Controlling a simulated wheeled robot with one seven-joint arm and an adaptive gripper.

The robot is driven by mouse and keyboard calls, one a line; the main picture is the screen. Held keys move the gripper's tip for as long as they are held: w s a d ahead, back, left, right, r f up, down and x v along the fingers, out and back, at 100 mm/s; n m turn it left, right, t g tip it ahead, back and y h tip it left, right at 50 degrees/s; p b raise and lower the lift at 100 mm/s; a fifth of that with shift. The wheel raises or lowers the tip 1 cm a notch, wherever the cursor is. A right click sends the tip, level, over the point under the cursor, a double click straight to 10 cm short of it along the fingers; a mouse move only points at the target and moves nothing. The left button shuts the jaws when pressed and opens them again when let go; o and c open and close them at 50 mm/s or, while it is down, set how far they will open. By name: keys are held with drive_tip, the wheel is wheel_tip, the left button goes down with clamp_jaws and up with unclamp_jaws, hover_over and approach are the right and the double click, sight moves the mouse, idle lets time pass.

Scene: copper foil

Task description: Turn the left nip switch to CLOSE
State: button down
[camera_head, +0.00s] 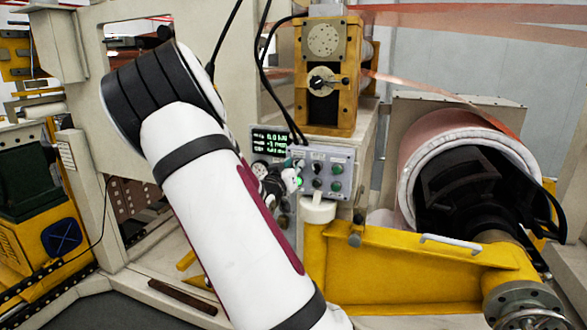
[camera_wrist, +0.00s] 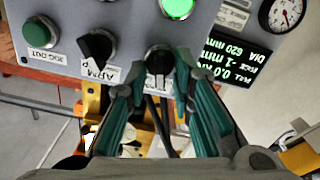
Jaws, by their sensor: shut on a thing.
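In the wrist view, which looks upside down, my gripper (camera_wrist: 157,78) has its two teal fingers on either side of a black switch knob (camera_wrist: 158,55) and is shut on it. The small label by this knob is too blurred and covered to read. A second black knob (camera_wrist: 97,46), labelled ARM, sits to its left in that view. In the head view, my gripper (camera_head: 291,178) reaches the left part of the grey control panel (camera_head: 327,157). There my arm and gripper hide the held knob, and its pointing direction is unclear.
A lit green button (camera_wrist: 178,7) and a JOG OUT button (camera_wrist: 39,32) are close by on the panel. A display (camera_head: 270,140) sits left of the panel in the head view. A yellow arm (camera_head: 400,265) and a large roll (camera_head: 425,150) stand to the right.

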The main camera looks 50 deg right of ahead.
drive_tip(key=shift+n, duration=1.7)
drive_tip(key=shift+w, duration=0.1)
drive_tip(key=c, duration=1.7)
unclamp_jaws()
drive_tip(key=shift+a, duration=0.1)
drive_tip(key=v, duration=1.2)
drive_tip(key=shift+f, duration=0.1)
